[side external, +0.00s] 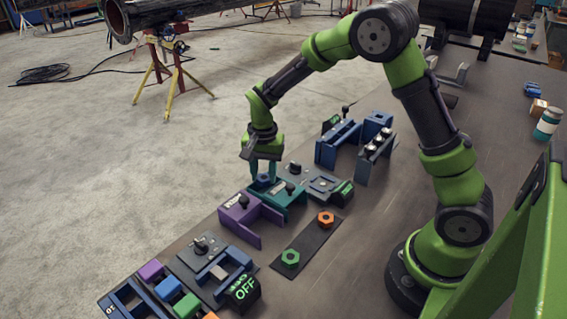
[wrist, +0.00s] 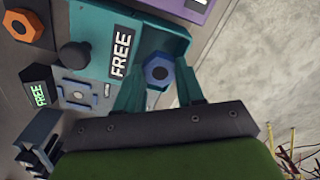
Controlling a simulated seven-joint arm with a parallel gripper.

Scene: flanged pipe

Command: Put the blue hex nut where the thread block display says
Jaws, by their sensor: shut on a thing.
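The blue hex nut (wrist: 158,70) is between my gripper's teal fingertips (wrist: 158,80) in the wrist view. My gripper is shut on it, over the open part of a teal tray (wrist: 172,38) labelled FREE. Whether the nut touches the tray floor is unclear. In the side external view, the nut (side external: 263,181) shows just below my gripper (side external: 263,172), at the teal tray's (side external: 290,207) far left end. A small display (wrist: 40,92) on a grey block beside the tray reads FREE in green; this display (side external: 343,193) also shows in the side view.
A purple tray (side external: 242,229) stands beside the teal one; its label is too small to read. An orange nut (side external: 325,218) and a green nut (side external: 290,259) lie on a dark strip. Another display (side external: 243,291) reads OFF. Blue fixtures (side external: 337,143) stand behind.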

